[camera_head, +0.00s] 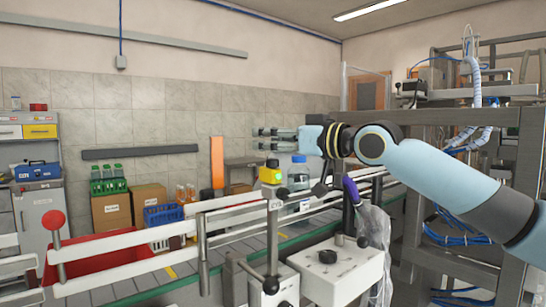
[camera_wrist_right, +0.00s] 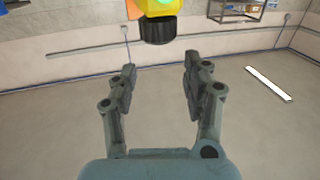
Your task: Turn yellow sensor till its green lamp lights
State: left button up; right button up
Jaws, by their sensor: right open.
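The yellow sensor (camera_head: 271,173) sits on top of a post at the conveyor's rail in the head view. A bright green patch shows on it; I cannot tell for sure whether this is a lit lamp. In the right wrist view the sensor (camera_wrist_right: 160,9) shows at the top edge, cut off, with a black ribbed part attached. My right gripper (camera_head: 262,139) is open and empty, pointing left, higher in the picture than the sensor and apart from it. In the wrist view its two fingers (camera_wrist_right: 157,75) are spread with nothing between them. My left gripper is not in view.
A clear bottle with a blue cap (camera_head: 299,172) stands just right of the sensor. White guide rails (camera_head: 130,270) run along the conveyor. A red bin (camera_head: 100,250) lies at the left. A white control box (camera_head: 340,275) with a black knob stands in front.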

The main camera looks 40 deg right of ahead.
aim_at(273, 159)
notch_tip(273, 159, up, 6)
jog(key=shift+f, duration=0.2)
dwell(0.5)
